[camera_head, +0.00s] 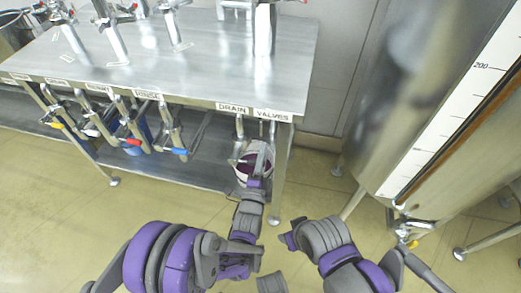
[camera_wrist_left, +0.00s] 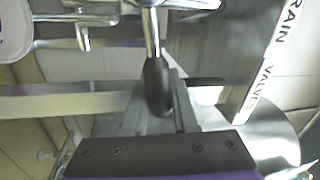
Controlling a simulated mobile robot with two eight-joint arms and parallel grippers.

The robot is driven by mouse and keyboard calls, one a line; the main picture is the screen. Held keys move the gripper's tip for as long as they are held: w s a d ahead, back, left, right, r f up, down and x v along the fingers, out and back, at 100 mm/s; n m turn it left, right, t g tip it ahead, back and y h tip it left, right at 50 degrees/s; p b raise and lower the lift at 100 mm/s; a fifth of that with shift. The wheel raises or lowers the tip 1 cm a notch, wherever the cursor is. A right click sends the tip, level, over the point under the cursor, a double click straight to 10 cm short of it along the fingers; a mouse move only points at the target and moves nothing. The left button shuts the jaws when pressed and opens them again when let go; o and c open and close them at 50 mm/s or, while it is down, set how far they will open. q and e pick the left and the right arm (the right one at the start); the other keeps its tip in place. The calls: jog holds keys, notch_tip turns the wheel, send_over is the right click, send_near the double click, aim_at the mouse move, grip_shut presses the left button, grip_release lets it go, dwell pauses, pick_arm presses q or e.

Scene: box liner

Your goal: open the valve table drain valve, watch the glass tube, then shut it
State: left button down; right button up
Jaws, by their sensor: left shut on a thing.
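The table's drain valve hangs under the front edge beneath the label DRAIN (camera_head: 232,108) and is mostly hidden behind my left gripper. My left gripper (camera_head: 257,158) is at it. In the left wrist view a dark-sleeved lever handle (camera_wrist_left: 157,88) on a metal stem lies between the fingers, and the gripper is shut on it. The glass tube (camera_head: 455,143) appears as a brown-orange strip beside a white scale (camera_head: 440,112) on the steel tank (camera_head: 405,75). Its liquid level cannot be made out. My right arm shows at lower middle; its gripper is out of view.
The steel table (camera_head: 215,55) carries several upright fittings. Several valves with coloured handles, including a red one (camera_head: 133,142) and a blue one (camera_head: 180,151), hang along its front edge to the left. A table leg (camera_head: 281,170) stands just right of my left gripper. The floor in front is clear.

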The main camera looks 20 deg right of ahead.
pick_arm(q)
jog(key=shift+d+f+m, duration=0.1)
jog(key=shift+f+m, duration=0.65)
jog(key=shift+m, duration=0.35)
pick_arm(e)
jog(key=shift+f, duration=0.3)
pick_arm(q)
jog(key=c, duration=0.7)
grip_release()
